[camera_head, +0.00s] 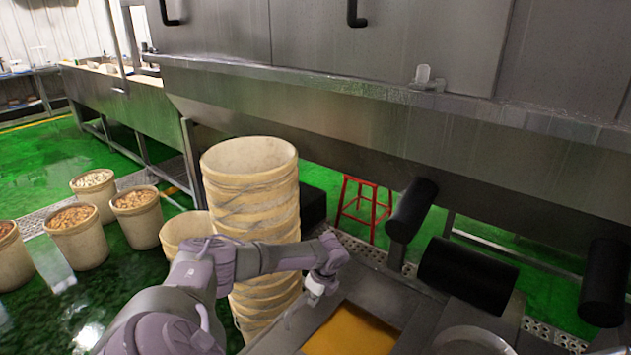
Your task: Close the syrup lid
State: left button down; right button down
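Orange-yellow syrup (352,334) shows through a rectangular opening in a dark grey metal tank top (385,290) at the bottom, right of centre. I cannot pick out the lid for certain; the opening is uncovered where I see it. My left arm reaches in from the lower left. Its small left gripper (318,288) is over the far left corner of the opening, close to the metal rim. I cannot tell whether it touches the rim, and its fingers are too small to read. My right gripper is not in view.
A tall stack of cream buckets (250,185) stands right behind my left arm. Black rollers (466,275) lie right of the tank. A large steel machine (330,105) spans the back. A red stool (363,205) and filled buckets (137,216) stand on the green floor.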

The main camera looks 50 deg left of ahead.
pick_arm(q)
jog(key=shift+a+r, duration=0.3)
jog(key=shift+a, duration=0.1)
jog(key=v, duration=1.1)
jog(key=shift+d+r, duration=0.2)
jog(key=shift+d, duration=0.25)
